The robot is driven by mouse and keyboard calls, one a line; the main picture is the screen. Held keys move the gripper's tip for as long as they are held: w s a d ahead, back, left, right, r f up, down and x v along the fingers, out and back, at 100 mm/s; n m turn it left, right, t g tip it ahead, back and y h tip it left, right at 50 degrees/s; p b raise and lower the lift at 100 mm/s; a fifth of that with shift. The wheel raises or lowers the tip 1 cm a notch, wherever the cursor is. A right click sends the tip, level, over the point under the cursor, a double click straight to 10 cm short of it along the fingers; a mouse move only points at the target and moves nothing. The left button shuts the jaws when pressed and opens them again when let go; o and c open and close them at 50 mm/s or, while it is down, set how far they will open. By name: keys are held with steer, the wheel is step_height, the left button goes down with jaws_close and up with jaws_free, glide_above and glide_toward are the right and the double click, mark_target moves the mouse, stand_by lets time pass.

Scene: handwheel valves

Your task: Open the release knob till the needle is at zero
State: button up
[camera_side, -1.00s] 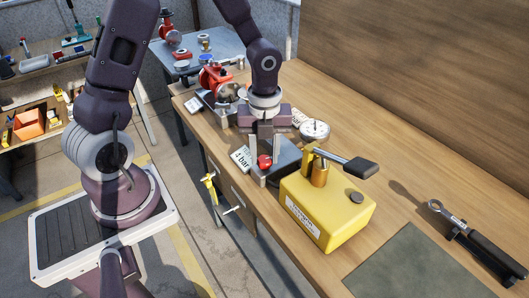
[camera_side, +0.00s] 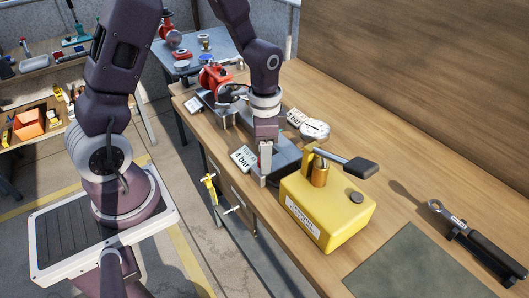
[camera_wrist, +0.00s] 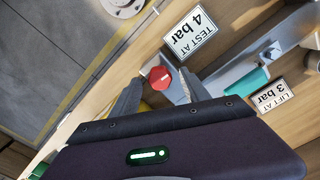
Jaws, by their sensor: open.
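The red release knob (camera_wrist: 160,77) shows in the wrist view between the two fingertips of my gripper (camera_wrist: 161,82), with gaps at both sides. The gripper is open and empty around it. In the side view my gripper (camera_side: 264,170) points down next to the yellow pump (camera_side: 325,212), and its fingers hide the knob. A round white gauge (camera_side: 315,129) lies behind the pump. Its needle is too small to read in the side view, and the dial is not seen in the wrist view.
A sign reads "TEST AT 4 bar" (camera_side: 243,159); another reads "LIFT AT 3 bar" (camera_wrist: 271,96). The pump's black-ended lever (camera_side: 357,167) reaches right. A black-handled tool (camera_side: 470,242) lies at the right. A grey mat (camera_side: 415,268) is bare. Red equipment (camera_side: 214,77) stands behind.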

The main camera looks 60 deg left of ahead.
steer(key=shift+r, duration=3)
steer(key=s+d+r+n+t, duration=0.1)
steer(key=s+r, duration=0.3)
steer(key=r, duration=0.7)
steer(key=s+d+r+n+t, duration=0.1)
steer(key=s+r+n+t, duration=0.1)
steer(key=s, duration=0.4)
steer(key=s+d+r+n+t, duration=0.1)
steer(key=s+r+n+t, duration=0.1)
steer(key=s, duration=0.4)
steer(key=shift+d+n+t, duration=0.3)
steer(key=shift+d+n, duration=0.05)
steer(key=shift+n, duration=0.05)
